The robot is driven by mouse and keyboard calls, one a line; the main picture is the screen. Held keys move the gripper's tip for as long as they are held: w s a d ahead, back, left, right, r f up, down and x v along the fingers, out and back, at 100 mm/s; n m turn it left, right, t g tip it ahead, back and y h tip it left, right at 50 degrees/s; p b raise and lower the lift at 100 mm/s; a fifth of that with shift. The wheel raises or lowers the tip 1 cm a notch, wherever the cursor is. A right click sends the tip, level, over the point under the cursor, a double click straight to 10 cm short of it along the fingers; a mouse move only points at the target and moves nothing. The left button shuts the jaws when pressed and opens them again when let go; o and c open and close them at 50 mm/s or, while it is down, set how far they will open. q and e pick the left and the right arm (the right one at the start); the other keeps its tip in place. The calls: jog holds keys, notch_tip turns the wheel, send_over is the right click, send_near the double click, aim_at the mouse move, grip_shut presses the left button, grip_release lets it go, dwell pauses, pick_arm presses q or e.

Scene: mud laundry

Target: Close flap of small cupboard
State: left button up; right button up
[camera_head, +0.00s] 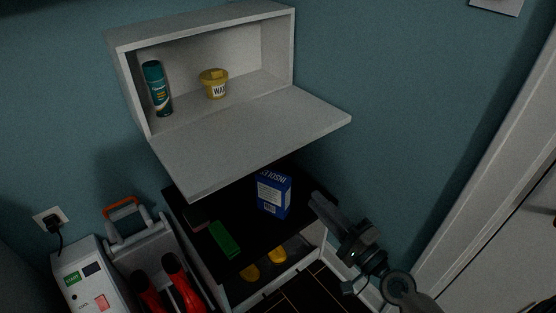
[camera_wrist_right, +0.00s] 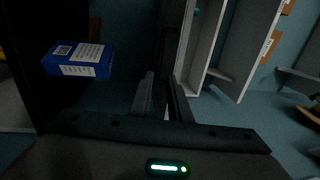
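The small white cupboard (camera_head: 121,78) hangs on the blue wall in the head view. Its flap (camera_head: 245,140) is open and sticks out from the cupboard's lower front edge, leaving the inside exposed. My right gripper (camera_head: 316,197) is below and to the right of the flap, apart from it, beside the blue box. In the wrist view the two fingers of my right gripper (camera_wrist_right: 160,95) have a gap between them and nothing in it. Pale panels stand at the right of that view; I cannot tell whether one is the flap. My left gripper is not in view.
A green spray can (camera_head: 156,88) and a yellow tub (camera_head: 213,84) stand inside the cupboard. Below the flap, a blue box (camera_head: 273,194) and a green block (camera_head: 224,239) are on a black-topped cabinet. A white machine (camera_head: 88,280) is at lower left. A door (camera_head: 505,250) is at right.

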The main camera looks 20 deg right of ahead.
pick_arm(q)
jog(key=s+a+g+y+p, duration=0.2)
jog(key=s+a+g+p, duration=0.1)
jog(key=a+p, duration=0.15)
pick_arm(e)
send_near(278, 161)
jog(key=w, duration=0.2)
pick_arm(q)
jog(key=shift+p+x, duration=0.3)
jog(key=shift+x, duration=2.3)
pick_arm(e)
jog(key=shift+x, duration=4.25)
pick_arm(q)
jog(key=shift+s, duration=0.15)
pick_arm(e)
jog(key=shift+a+f, duration=0.1)
jog(key=shift+a, duration=0.05)
grip_shut()
